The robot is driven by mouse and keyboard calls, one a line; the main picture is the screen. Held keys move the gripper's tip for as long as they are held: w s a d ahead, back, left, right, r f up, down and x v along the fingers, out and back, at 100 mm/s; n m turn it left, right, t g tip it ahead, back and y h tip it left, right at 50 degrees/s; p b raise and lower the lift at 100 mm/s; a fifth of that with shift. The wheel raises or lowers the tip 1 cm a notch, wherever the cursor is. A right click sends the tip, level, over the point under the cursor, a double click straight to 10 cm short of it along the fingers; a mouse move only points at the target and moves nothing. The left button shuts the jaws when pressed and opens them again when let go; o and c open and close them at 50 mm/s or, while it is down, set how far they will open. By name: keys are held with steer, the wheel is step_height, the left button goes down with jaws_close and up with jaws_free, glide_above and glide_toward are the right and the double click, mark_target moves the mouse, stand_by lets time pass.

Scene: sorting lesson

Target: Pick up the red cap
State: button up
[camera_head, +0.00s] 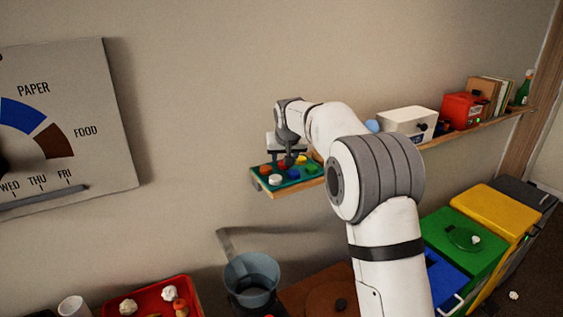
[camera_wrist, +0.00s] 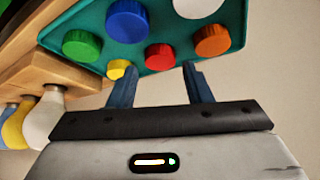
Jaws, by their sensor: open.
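The red cap (camera_wrist: 159,56) sits on a teal tray (camera_wrist: 157,32) among other coloured caps. In the wrist view, the two fingers of my gripper (camera_wrist: 158,70) are apart and empty. Their tips point toward the red cap, one on each side of it in the picture; I cannot tell how far off they are in depth. In the head view, my gripper (camera_head: 286,157) is over the tray (camera_head: 263,184) on the wall shelf, and the red cap is largely hidden there.
Close to the red cap are a yellow cap (camera_wrist: 120,69), a blue cap (camera_wrist: 127,20), an orange cap (camera_wrist: 212,40) and a green cap (camera_wrist: 81,45). A white box (camera_head: 407,123) and a red box (camera_head: 462,110) stand along the shelf to the right.

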steer(key=shift+x, duration=1.35)
steer(key=shift+r, duration=0.1)
steer(key=shift+c, duration=0.5)
steer(key=c, duration=0.7)
steer(key=shift+o, duration=0.2)
step_height(320, 180, up, 10)
steer(key=shift+b, duration=0.4)
